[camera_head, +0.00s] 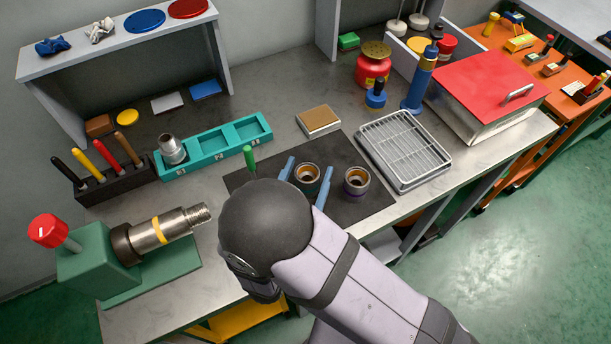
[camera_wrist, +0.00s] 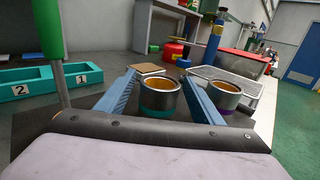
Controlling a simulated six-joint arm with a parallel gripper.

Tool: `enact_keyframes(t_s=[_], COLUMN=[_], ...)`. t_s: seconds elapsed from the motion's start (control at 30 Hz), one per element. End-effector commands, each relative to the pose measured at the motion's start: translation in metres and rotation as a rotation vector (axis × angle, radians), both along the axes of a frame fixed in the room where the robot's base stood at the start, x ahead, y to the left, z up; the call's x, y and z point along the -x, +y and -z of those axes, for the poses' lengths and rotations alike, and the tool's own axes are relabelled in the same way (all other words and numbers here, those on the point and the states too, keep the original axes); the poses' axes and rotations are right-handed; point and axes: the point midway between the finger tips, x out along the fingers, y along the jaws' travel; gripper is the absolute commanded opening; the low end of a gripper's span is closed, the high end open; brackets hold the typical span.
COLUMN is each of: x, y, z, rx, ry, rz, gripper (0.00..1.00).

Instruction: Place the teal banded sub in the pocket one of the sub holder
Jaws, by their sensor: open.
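The teal banded sub (camera_head: 307,176) is a short metal ring with a copper-coloured bore, upright on the black mat. Its teal band shows low on its side in the wrist view (camera_wrist: 160,101). My gripper (camera_head: 311,169) is open, with its blue fingers either side of this sub; the wrist view shows the fingers (camera_wrist: 159,76) flanking it, and I cannot tell whether they touch it. The teal sub holder (camera_head: 213,150) lies behind and left, with numbered pockets. Pocket one (camera_head: 249,129) is at its right end and is empty; a metal sub (camera_head: 172,149) stands in pocket three.
A purple banded sub (camera_head: 356,182) stands just right of my right finger. A green-handled upright tool (camera_head: 249,160) stands left of my gripper, toward the holder. A wire tray (camera_head: 403,150) is to the right, a tan-topped block (camera_head: 319,121) behind. A vise (camera_head: 90,255) holds a pipe at left.

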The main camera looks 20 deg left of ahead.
Motion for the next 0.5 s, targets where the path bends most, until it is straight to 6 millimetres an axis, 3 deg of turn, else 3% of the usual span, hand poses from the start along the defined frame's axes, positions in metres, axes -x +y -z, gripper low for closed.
enact_keyframes(t_s=[0.27, 0.5], x=[0.012, 0.048], y=[0.001, 0.002], z=[-0.002, -0.001], rx=[0.0, -0.001], ry=[0.0, 0.0], rz=[-0.004, -0.007], gripper=[0.61, 0.61])
